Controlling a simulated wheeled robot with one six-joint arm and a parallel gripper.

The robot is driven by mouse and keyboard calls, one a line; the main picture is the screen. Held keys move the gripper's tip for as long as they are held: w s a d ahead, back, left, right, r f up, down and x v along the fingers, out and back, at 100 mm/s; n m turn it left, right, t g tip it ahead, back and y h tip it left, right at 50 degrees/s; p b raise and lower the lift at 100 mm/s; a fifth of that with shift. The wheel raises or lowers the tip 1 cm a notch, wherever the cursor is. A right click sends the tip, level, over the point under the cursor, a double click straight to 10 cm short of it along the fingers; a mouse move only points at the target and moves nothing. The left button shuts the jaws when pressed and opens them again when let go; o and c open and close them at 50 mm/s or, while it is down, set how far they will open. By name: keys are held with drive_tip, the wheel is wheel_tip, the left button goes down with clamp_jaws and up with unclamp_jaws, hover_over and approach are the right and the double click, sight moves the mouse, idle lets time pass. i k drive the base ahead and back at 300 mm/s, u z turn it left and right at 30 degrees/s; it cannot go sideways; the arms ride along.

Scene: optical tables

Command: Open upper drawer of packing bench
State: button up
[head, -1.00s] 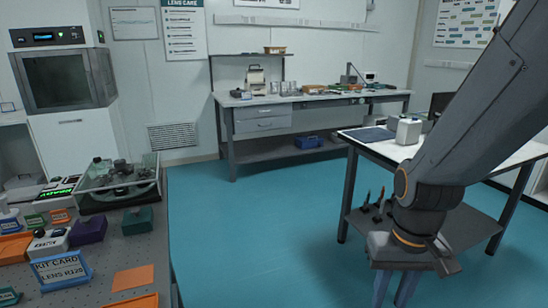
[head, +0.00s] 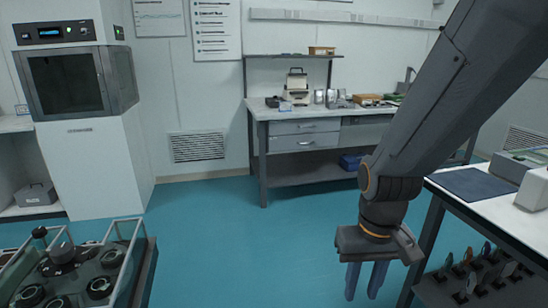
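A workbench (head: 262,112) with two stacked grey drawers stands against the back wall; it is likely the packing bench. Its upper drawer (head: 290,127) is flush and looks shut, with a pale handle at its middle. The lower drawer (head: 292,143) also looks shut. My gripper (head: 364,282) hangs fingers down at the lower right, well in front of the bench and apart from it. Its two blue-grey fingers have a narrow gap between them, and nothing shows in it.
A table (head: 500,215) with a dark mat (head: 470,184) and a tool rack stands close at right. A glass-walled case (head: 125,240) is at lower left. A tall white cabinet (head: 95,165) stands at left. The teal floor (head: 235,245) between is clear.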

sight(284, 127)
drive_tip(key=z, duration=0.2)
drive_tip(key=i, duration=1.9)
drive_tip(key=z, duration=0.3)
drive_tip(key=i, duration=2.65)
drive_tip(key=z, duration=0.15)
